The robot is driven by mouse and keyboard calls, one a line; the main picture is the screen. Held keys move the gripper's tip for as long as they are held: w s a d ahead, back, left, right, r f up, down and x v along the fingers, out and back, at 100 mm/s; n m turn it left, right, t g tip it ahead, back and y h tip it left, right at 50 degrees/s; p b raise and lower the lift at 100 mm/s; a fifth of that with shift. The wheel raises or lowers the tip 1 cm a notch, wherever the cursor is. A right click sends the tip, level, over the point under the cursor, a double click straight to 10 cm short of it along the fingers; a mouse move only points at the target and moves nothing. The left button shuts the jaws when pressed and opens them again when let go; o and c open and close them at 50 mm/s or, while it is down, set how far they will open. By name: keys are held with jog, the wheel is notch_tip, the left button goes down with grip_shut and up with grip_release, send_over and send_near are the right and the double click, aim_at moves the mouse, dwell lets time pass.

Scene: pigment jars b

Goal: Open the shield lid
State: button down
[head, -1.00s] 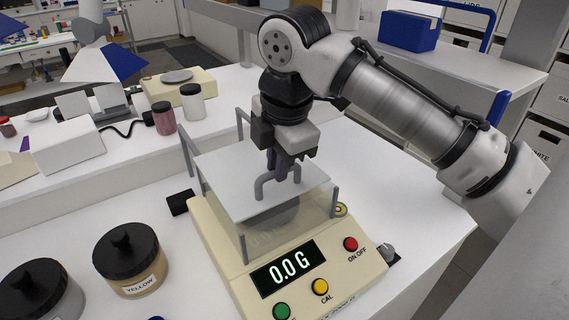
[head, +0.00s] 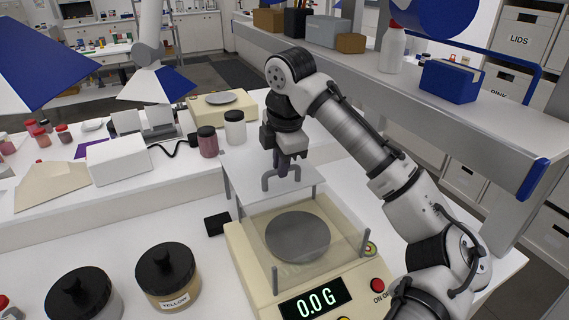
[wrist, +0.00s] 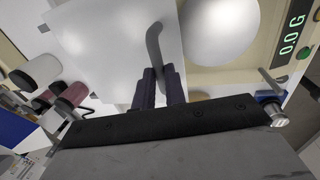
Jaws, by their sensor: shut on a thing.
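The balance (head: 254,265) stands on the white bench, its display reading 0.0 G. A clear shield with grey corner posts surrounds its round grey pan (head: 298,237). The shield lid (head: 238,181), a pale flat panel with a grey loop handle, lies toward the back of the shield, and the pan shows uncovered in front of it. My gripper (head: 284,172) is shut on the lid's handle (head: 267,180). In the wrist view the fingers (wrist: 159,88) close around the handle (wrist: 154,45), with the lid (wrist: 120,40) on one side and the pan (wrist: 222,28) on the other.
A jar marked YELLOW (head: 167,277) and another black-lidded jar (head: 82,296) stand left of the balance. A small black box (head: 217,223) lies beside it. Behind are a red jar (head: 208,142), a white jar (head: 235,128) and a second balance (head: 216,104).

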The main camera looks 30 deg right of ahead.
jog(key=c, duration=1.5)
grip_release()
jog(key=shift+o, duration=0.2)
notch_tip(320, 180, up, 14)
jog(key=s+b, duration=0.1)
jog(key=s, duration=0.1)
jog(key=shift+s+f, duration=0.2)
jog(key=shift+s, duration=0.15)
